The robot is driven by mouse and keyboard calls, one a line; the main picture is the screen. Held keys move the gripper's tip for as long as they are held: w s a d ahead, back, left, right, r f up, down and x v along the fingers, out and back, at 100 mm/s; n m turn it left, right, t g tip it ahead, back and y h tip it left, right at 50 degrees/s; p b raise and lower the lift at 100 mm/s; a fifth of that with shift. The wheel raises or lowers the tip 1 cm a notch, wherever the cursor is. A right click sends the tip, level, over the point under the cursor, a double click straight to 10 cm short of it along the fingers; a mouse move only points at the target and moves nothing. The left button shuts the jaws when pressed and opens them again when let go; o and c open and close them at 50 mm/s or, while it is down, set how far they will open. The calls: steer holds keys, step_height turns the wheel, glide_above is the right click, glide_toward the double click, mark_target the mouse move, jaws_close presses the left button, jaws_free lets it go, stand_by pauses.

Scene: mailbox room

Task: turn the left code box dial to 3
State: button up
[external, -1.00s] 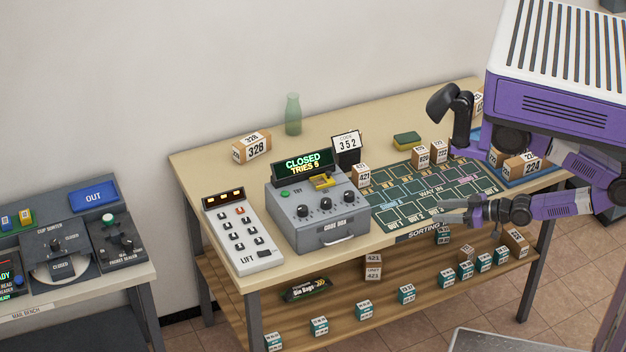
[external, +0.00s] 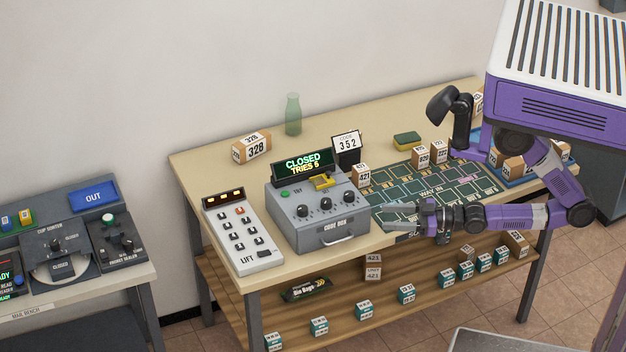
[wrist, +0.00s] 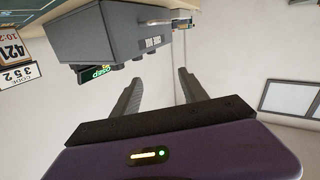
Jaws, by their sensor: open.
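The grey code box (external: 318,228) stands on the table with a row of three black dials on its sloped top; the left dial (external: 302,211) is at the left end. Its display (external: 304,164) reads CLOSED, TRIES 5. I cannot read the dial's setting. A code card (external: 347,142) behind it reads 352. My gripper (external: 388,214) is open and empty, just right of the code box near the table's front edge, its fingers pointing left.
A lift keypad (external: 243,235) stands left of the code box. A green sorting mat (external: 440,190) and numbered parcels (external: 361,175) lie to its right. A green bottle (external: 293,114) and parcel 328 (external: 252,148) stand behind. The shelf below holds several small boxes.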

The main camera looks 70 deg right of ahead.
steer(key=w+a+f+n+g, duration=0.1)
steer(key=w+a+n, duration=0.1)
steer(key=w+a, duration=1.3)
steer(key=w+a+r+m+h, duration=0.5)
steer(key=w+r+h, duration=0.1)
steer(key=w, duration=0.3)
steer(key=m+g+h, duration=0.7)
steer(key=m+h, duration=0.2)
steer(key=m, duration=0.2)
glide_toward(304, 209)
steer(key=d, duration=0.1)
steer(key=shift+w+a+x, duration=0.1)
steer(key=shift+a+x, duration=0.05)
steer(key=shift+x, duration=1.95)
steer(key=shift+w+a+x, duration=0.15)
steer(key=shift+x, duration=1.95)
steer(key=shift+f, duration=0.15)
jaws_close()
